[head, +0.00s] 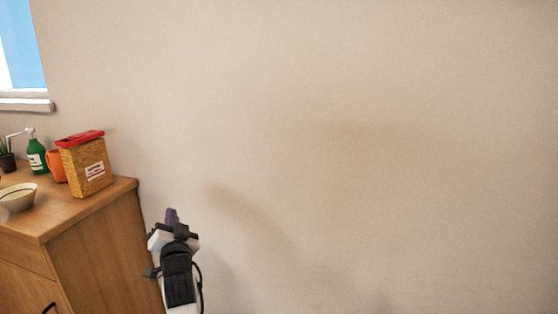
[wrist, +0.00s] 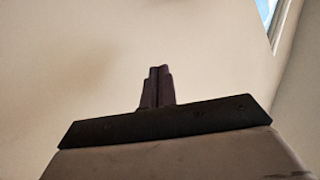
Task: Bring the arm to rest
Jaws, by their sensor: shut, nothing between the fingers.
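My gripper (head: 171,213) shows low in the head view, in front of the bare wall and just right of the wooden counter's end. My arm below it is folded and upright. In the wrist view the two dark fingers (wrist: 157,84) stand close together, shut and empty, with only the wall behind them. My gripper is apart from everything on the counter.
A wooden counter (head: 95,250) stands at the left. On it are a box with a red top (head: 87,168), an orange mug (head: 56,164), a green bottle (head: 37,157) and a bowl (head: 17,199). A window (head: 20,45) is above. The plain wall (head: 350,150) fills the right.

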